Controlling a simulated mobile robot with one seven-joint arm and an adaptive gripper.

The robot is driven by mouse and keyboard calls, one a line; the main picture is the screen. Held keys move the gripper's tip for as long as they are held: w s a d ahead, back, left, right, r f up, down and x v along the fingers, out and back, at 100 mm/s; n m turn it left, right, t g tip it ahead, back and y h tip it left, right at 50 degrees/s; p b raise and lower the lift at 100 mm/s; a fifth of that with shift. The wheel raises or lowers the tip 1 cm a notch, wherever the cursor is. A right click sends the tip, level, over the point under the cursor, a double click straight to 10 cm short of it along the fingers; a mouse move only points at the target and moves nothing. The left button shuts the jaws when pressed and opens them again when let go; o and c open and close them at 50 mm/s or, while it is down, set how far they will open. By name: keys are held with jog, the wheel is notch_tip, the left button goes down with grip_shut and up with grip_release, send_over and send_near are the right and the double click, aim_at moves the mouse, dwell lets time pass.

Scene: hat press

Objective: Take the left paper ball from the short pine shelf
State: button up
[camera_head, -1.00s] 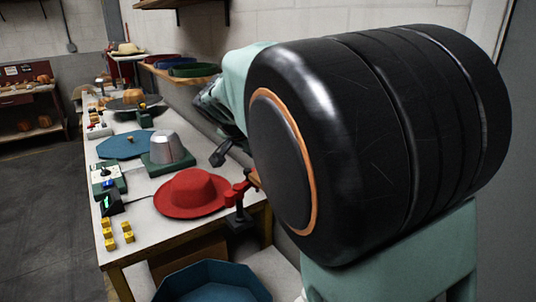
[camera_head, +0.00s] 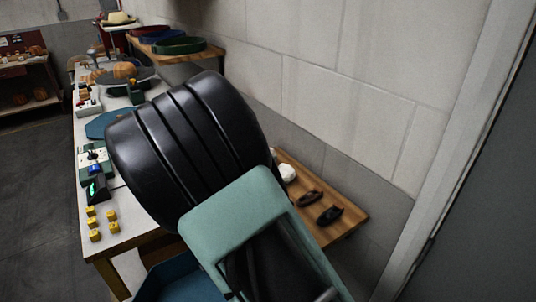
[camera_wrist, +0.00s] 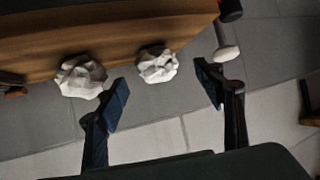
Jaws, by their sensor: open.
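Two crumpled white paper balls lie along the edge of the wooden shelf in the wrist view, one at the picture's left (camera_wrist: 81,76) and one nearer the middle (camera_wrist: 157,64). My gripper (camera_wrist: 163,91) is open and empty. Its two dark fingers point toward the middle ball, which sits across the gap between them, apart from both. The other ball is outside the left finger. In the head view the short pine shelf (camera_head: 345,232) is at the right, with one white ball (camera_head: 287,173) showing beside my arm. My arm hides the gripper and the shelf's far part there.
Two dark brown objects (camera_head: 310,197) (camera_head: 330,215) lie on the pine shelf, right of the visible ball. The shelf adjoins a pale block wall (camera_head: 360,110). A long worktable with yellow blocks (camera_head: 95,224) stands at left. A blue tub (camera_head: 185,283) is below.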

jog(key=p+x, duration=0.2)
jog(key=x, duration=0.2)
jog(key=shift+w+d+f, duration=0.1)
jog(key=shift+w+d, duration=0.1)
jog(key=shift+d, duration=0.15)
jog(key=shift+w+d+f, duration=0.25)
jog(key=shift+w+f, duration=0.1)
jog(key=shift+c, duration=0.7)
jog(key=c, duration=0.7)
